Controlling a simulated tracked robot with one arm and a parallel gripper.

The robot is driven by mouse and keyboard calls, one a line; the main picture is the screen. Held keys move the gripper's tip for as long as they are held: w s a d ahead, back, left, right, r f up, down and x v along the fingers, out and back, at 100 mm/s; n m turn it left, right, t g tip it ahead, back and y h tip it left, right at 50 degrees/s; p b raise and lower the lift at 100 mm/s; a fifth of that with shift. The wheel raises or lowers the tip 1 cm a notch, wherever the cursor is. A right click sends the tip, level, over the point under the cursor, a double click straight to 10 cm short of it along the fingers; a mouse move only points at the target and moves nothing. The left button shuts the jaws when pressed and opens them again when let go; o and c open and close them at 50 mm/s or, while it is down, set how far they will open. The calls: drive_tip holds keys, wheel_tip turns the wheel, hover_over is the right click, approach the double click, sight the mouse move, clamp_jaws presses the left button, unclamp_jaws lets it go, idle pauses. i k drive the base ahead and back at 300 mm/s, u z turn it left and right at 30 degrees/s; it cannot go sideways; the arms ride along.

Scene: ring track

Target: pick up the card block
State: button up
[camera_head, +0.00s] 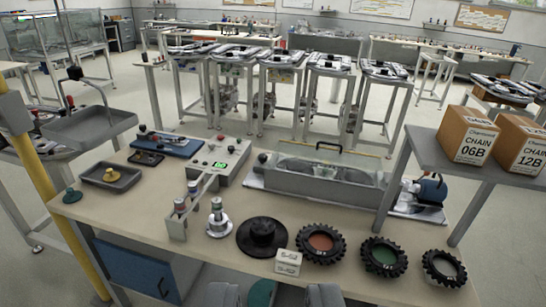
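A small white block with dark print on its faces (288,262), which I take to be the card block, sits on the near edge of the beige bench. It stands between a black round disc with a raised hub and a black toothed ring. My gripper (268,296) shows at the bottom edge as two grey fingers, set wide apart and cut off by the frame. A teal rounded part shows between them; I cannot tell what it is. The fingers are nearer the camera than the block and do not touch it.
The black disc (262,237) is left of the block. Toothed rings with orange (321,244), green (384,256) and pale centres lie to its right. A metal post (218,218) stands behind left. A grey shelf (455,150) with chain boxes rises at right.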

sight(288, 262)
drive_tip(key=z, duration=0.85)
drive_tip(key=k, duration=0.85)
drive_tip(key=u, duration=0.3)
drive_tip(key=i, duration=0.5)
